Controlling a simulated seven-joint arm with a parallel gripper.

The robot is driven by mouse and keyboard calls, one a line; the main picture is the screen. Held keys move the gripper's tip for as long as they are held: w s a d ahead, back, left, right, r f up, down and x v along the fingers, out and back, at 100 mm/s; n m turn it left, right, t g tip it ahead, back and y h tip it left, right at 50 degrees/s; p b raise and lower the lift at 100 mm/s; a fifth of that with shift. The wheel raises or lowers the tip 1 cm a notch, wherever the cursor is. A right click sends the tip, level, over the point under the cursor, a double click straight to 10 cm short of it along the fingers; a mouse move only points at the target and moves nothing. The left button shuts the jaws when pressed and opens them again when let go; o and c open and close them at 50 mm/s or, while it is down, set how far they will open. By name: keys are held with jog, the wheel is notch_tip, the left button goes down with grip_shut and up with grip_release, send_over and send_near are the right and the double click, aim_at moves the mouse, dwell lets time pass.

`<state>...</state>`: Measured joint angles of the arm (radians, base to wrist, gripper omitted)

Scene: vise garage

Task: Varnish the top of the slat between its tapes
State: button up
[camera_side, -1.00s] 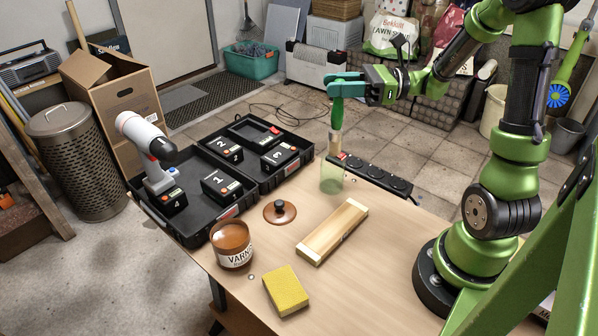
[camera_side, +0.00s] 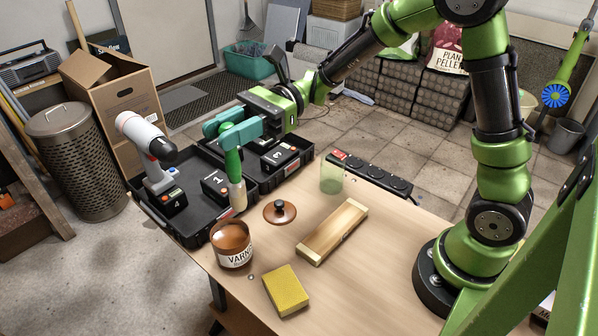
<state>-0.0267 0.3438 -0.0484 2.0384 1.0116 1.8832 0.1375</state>
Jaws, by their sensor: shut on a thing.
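My gripper (camera_side: 232,130) is shut on the green handle of a brush (camera_side: 233,162). The brush hangs upright with its bristles down, behind and slightly right of the open varnish jar (camera_side: 234,258) in the picture. Its tip appears just above the jar's far rim; I cannot tell the exact height or gap. The jar is brown with a white label. The wooden slat (camera_side: 333,232) lies on the table to the right, with paler bands at its ends that look like tapes. Its top looks like bare, light wood.
A brown lid with a black knob (camera_side: 280,211) lies between jar and slat. A yellow sponge (camera_side: 286,290) lies in front. A greenish clear cup (camera_side: 331,178) and a power strip (camera_side: 372,174) stand behind. A black toolbox (camera_side: 196,222) with batteries and a drill is at left.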

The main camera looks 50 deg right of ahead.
jog(key=a, duration=0.1)
jog(key=a+g, duration=0.1)
jog(key=a+n, duration=0.1)
jog(key=shift+a+r+g, duration=0.3)
jog(key=shift+r, duration=0.1)
jog(key=shift+w+d+f, duration=0.1)
jog(key=shift+f, duration=1.35)
jog(key=shift+w+f, duration=0.1)
jog(key=shift+f, duration=1.95)
jog(key=shift+r, duration=3.65)
